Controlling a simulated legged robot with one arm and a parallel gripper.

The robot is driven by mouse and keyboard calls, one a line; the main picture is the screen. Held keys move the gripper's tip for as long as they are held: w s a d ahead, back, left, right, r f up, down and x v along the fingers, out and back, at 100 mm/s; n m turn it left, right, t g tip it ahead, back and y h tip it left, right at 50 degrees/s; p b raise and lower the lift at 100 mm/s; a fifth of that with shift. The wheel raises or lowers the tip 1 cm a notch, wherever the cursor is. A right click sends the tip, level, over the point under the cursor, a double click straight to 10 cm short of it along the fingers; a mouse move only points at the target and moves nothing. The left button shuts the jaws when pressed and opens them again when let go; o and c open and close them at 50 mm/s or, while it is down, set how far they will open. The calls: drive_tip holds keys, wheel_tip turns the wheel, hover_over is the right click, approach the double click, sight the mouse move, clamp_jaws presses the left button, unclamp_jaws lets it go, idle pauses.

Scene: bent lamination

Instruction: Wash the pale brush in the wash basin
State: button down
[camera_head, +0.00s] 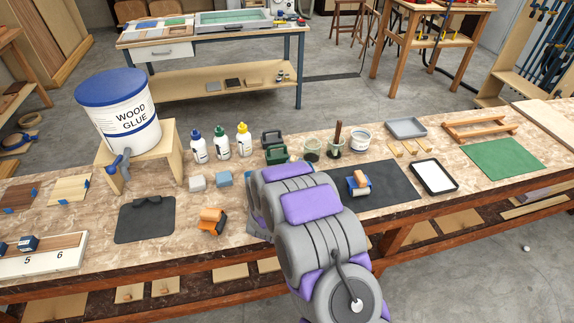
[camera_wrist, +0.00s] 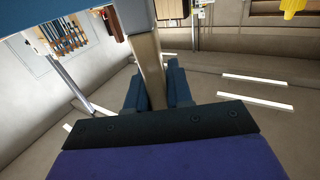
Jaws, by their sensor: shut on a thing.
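In the wrist view my gripper (camera_wrist: 152,88) is shut on a pale beige, stick-like piece (camera_wrist: 149,62), which fits the pale brush's handle. A blue-grey shape covers its far end, so I cannot see bristles. In the head view my arm hides the gripper and the held piece. A shallow grey tray (camera_head: 406,128) at the back right of the bench may be the wash basin; I cannot be sure. A jar (camera_head: 334,153) holds an upright dark-handled brush (camera_head: 338,133), with another jar (camera_head: 312,149) beside it.
A glue bucket (camera_head: 120,115) stands on a wooden stand at left. Several bottles (camera_head: 221,142), dark green boxes (camera_head: 276,154) and a white tub (camera_head: 360,139) line the back. A black mat (camera_head: 398,185), white-lined tray (camera_head: 434,177) and green mat (camera_head: 502,160) lie right. An orange tool (camera_head: 211,221) sits left.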

sight(292, 158)
drive_tip(key=shift+s+d+f, duration=0.1)
drive_tip(key=shift+d+f, duration=0.1)
drive_tip(key=shift+a+r+p, duration=0.35)
drive_tip(key=shift+r+p, duration=0.2)
drive_tip(key=shift+r, duration=0.25)
drive_tip(key=r, duration=0.1)
drive_tip(key=s+r, duration=0.1)
drive_tip(key=r+p, duration=0.1)
drive_tip(key=shift+s+a, duration=0.25)
drive_tip(key=shift+s, duration=0.15)
drive_tip(key=shift+w+a, duration=0.2)
drive_tip(key=shift+w, duration=0.05)
drive_tip(key=shift+a+r+p, duration=0.35)
drive_tip(key=shift+r+p, duration=0.05)
drive_tip(key=shift+r, duration=0.2)
drive_tip(key=shift+a+r+p, duration=0.3)
drive_tip(key=shift+r+p, duration=0.05)
drive_tip(key=shift+r, duration=0.2)
drive_tip(key=shift+a, duration=0.3)
drive_tip(key=shift+d, duration=0.2)
